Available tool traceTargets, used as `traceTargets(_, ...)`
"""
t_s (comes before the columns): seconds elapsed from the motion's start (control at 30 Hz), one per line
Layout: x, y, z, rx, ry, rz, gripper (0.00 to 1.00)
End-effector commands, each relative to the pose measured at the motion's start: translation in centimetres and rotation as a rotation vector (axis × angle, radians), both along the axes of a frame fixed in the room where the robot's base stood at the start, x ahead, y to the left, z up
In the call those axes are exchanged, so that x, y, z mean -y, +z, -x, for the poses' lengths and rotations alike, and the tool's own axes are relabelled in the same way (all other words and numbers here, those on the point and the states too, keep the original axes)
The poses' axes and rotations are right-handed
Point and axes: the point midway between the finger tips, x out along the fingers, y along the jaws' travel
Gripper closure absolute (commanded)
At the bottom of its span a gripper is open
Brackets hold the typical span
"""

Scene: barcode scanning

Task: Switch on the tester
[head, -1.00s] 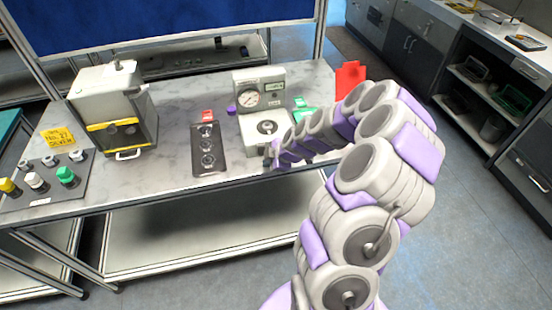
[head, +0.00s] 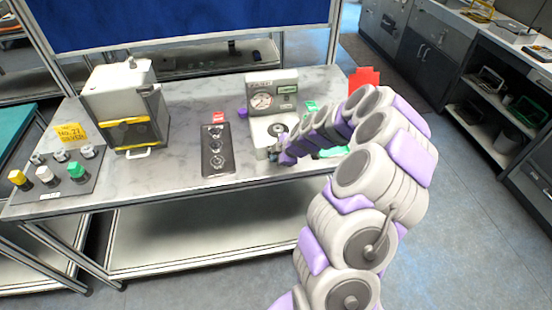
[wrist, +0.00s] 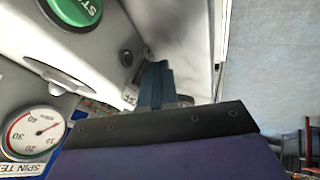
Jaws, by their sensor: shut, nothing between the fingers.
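The tester (head: 262,124) is a pale box with a round gauge on its upright back panel and a dark round part on its lower front deck. It stands on the marble-topped bench. My gripper (head: 280,156) is low at the tester's front right corner, and my arm covers part of that side. In the wrist view, my gripper (wrist: 155,84) is shut and empty, its narrow tip close to the tester's edge by a small dark knob (wrist: 126,58). A green button (wrist: 76,10) and the gauge (wrist: 36,131) also show there. Contact cannot be told.
A black panel with round sockets (head: 218,150) lies left of the tester. A grey-white machine (head: 125,105) with a yellow stripe stands further left, beside a tray with coloured knobs (head: 55,178). A red bin (head: 364,79) is behind my arm. Floor is clear at right.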

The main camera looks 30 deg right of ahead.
Motion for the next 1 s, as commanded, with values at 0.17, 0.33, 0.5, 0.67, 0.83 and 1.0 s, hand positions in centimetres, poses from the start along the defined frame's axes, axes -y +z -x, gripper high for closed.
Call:
traceTargets(0.17, 0.0, -0.2, -0.2, 0.000, 0.001, -0.001, 1.00)
traceTargets(0.33, 0.0, -0.1, -0.2, 0.000, 0.000, 0.000, 1.00)
traceTargets(0.5, 0.0, 0.3, -0.2, 0.001, 0.000, 0.001, 1.00)
traceTargets(0.67, 0.1, 1.0, -0.2, 0.003, -0.001, 0.001, 1.00)
traceTargets(0.83, 0.1, 1.5, -0.2, 0.002, -0.002, 0.001, 1.00)
traceTargets(1.0, 0.1, 1.5, -0.2, 0.002, -0.002, 0.001, 1.00)
